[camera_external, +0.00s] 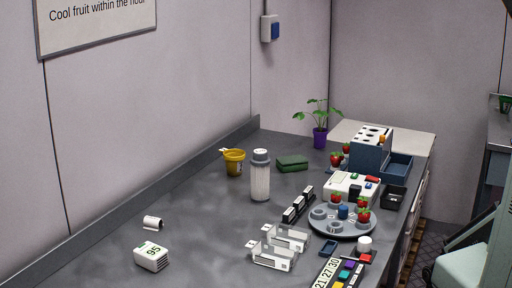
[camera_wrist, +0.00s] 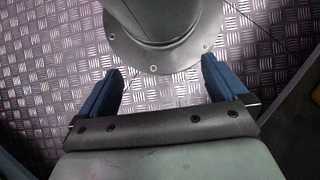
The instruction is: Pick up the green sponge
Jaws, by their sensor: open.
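The green sponge (camera_external: 292,163) lies on the grey counter in the external view, toward the back. It sits to the right of a white ribbed bottle and a yellow pot, in front of the potted plant. My gripper (camera_wrist: 160,88) shows in the wrist view with its two blue fingers wide apart and nothing between them. It hangs over a metal tread-plate floor, near a round bolted base plate, away from the counter. The sponge is not in the wrist view. In the external view only a pale part of my arm shows at the lower right edge.
A white bottle (camera_external: 260,178) and yellow pot (camera_external: 233,165) stand left of the sponge. A plant in a purple pot (camera_external: 320,138) stands behind it. A round grey tray (camera_external: 343,231), a white box (camera_external: 350,187) and a blue rack (camera_external: 368,155) crowd the right side. The left counter is mostly clear.

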